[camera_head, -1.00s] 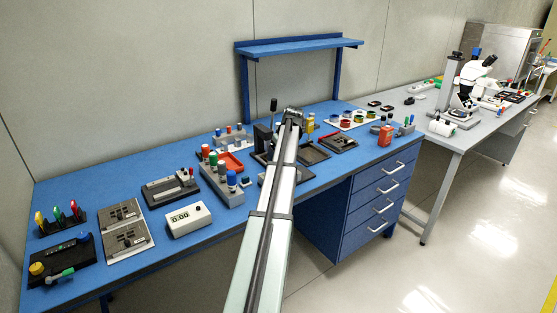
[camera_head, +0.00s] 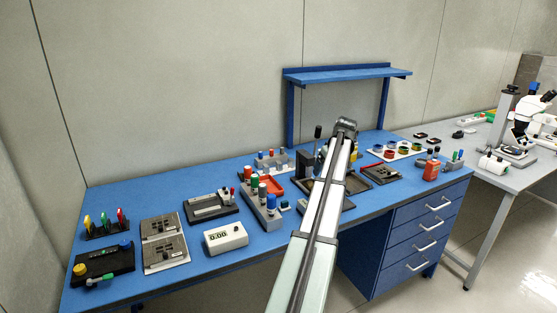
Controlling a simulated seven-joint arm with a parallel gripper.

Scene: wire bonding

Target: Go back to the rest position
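My arm (camera_head: 325,205) reaches from the bottom of the picture up over the blue workbench (camera_head: 205,185). Its dark far end (camera_head: 345,126) is above the back right part of the bench, in front of the wall below the blue shelf. My gripper's fingers are hidden behind the arm's end, so I cannot see whether they hold anything. The arm also covers part of the dark trays beneath it.
A blue shelf (camera_head: 345,74) rises behind. A microscope (camera_head: 525,120) stands right.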

